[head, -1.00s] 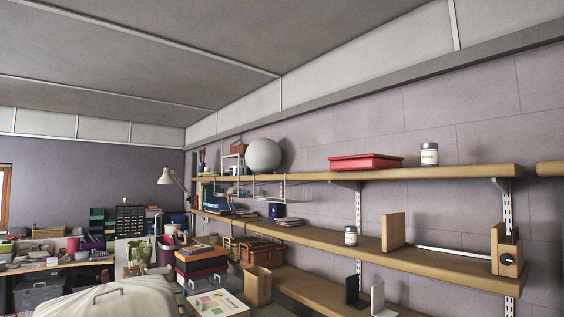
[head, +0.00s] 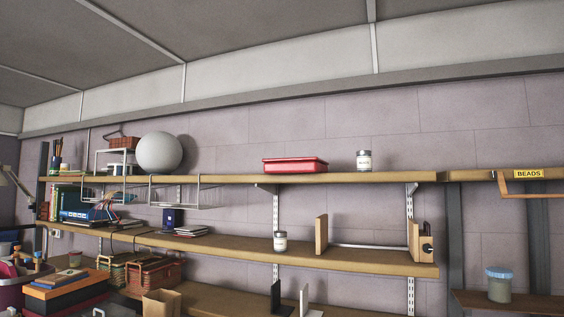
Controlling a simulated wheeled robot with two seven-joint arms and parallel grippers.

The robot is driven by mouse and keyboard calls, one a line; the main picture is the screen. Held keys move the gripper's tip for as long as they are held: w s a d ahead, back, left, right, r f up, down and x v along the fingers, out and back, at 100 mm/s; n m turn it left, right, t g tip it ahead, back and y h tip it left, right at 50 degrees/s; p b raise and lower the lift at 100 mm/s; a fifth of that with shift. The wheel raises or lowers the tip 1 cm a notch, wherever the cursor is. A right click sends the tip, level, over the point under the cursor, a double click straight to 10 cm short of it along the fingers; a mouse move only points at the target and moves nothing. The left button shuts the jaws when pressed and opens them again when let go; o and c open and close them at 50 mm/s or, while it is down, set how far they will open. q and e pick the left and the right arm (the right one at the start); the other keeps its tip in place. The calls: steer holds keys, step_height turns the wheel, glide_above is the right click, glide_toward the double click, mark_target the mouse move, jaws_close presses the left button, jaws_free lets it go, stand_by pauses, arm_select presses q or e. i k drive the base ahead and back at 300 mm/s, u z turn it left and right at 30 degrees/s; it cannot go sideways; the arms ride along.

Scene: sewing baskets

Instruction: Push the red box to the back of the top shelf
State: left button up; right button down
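The red box (head: 295,164) is a low, flat, red container lying on the top shelf (head: 345,178), right of the middle of the head view. It sits close to the shelf's front edge as seen from here; how much room is behind it is hard to tell. A white jar (head: 364,160) with a dark label and pale lid stands to its right, apart from it. Neither of my grippers shows in the head view.
A big grey ball (head: 159,152) and white wire racks (head: 177,190) are left along the top shelf. The middle shelf (head: 375,261) holds a jar (head: 280,241) and wooden bookends (head: 321,234). A "BEADS" sign (head: 528,174) hangs at right. Boxes (head: 67,290) crowd the lower left.

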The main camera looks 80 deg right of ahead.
mark_target(314, 164)
steer(key=z, duration=0.65)
steer(key=i, duration=0.85)
steer(key=z, duration=0.95)
